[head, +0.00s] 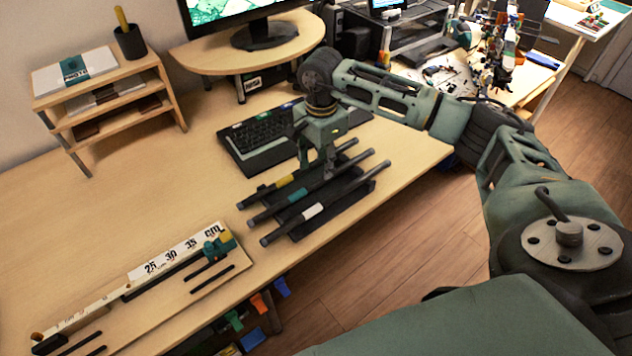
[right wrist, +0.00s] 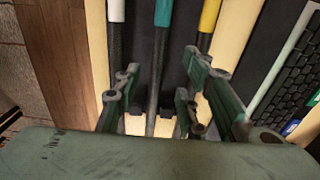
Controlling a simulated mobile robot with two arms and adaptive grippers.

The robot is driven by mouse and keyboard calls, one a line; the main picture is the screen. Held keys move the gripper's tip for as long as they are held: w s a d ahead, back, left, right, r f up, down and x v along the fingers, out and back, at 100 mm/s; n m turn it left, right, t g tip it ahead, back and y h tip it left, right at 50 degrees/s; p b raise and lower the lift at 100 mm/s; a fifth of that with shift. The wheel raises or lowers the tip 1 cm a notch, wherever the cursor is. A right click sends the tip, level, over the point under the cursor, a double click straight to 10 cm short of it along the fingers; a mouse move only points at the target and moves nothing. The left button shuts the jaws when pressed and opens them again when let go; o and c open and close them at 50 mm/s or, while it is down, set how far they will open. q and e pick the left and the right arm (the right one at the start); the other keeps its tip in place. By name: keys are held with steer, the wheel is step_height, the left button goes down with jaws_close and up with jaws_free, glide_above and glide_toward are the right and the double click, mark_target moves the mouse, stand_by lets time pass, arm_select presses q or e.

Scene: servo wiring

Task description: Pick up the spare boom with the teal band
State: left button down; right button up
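Three dark booms lie side by side across a black rack (head: 352,200) at the table's front edge. The boom with the teal band (right wrist: 163,14) is the middle one in the right wrist view, between the white-banded boom (right wrist: 116,12) and the yellow-banded boom (right wrist: 208,17). My right gripper (head: 322,172) is over the rack, pointing down. In the right wrist view its fingers (right wrist: 163,98) are apart, with the teal-banded boom running between them. My left gripper is out of view.
A keyboard (head: 258,132) lies just behind the rack, below a monitor stand (head: 255,57). A ruler board (head: 178,262) with small parts sits at the front left. A wooden shelf (head: 108,98) stands at the back left. The table between is clear.

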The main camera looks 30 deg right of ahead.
mark_target(321, 179)
steer(key=f, duration=0.2)
steer(key=f+p, duration=0.1)
steer(key=f, duration=0.1)
steer(key=shift+s+f, duration=0.2)
steer(key=shift+f, duration=0.2)
jaws_close()
